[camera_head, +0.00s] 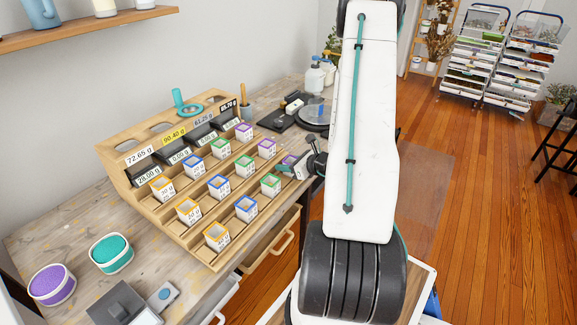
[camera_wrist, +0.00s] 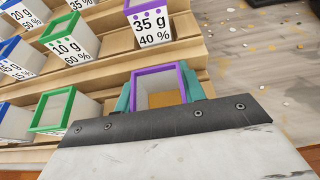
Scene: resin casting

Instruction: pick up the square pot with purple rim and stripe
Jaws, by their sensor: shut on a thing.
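My gripper (camera_wrist: 160,92) is shut on a square white pot with a purple rim (camera_wrist: 156,71), its teal fingers on either side. In the head view this pot (camera_head: 288,160) shows only partly beside my gripper (camera_head: 294,166), at the right end of the wooden rack. I cannot tell whether its base touches the rack. Its front face and stripe are hidden by the gripper in the wrist view. Another purple-rimmed pot (camera_wrist: 151,28), labelled 35 g 40 %, stands just beyond it; in the head view two more purple-rimmed pots (camera_head: 267,148) (camera_head: 243,131) stand on the rack.
The stepped wooden rack (camera_head: 124,157) holds green, blue and orange pots in rows. Green-rimmed pots (camera_wrist: 52,110) stand left of my gripper in the wrist view. Purple and teal tubs (camera_head: 52,285) (camera_head: 111,253) are at the bench's front left. A black device (camera_head: 313,116) stands behind.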

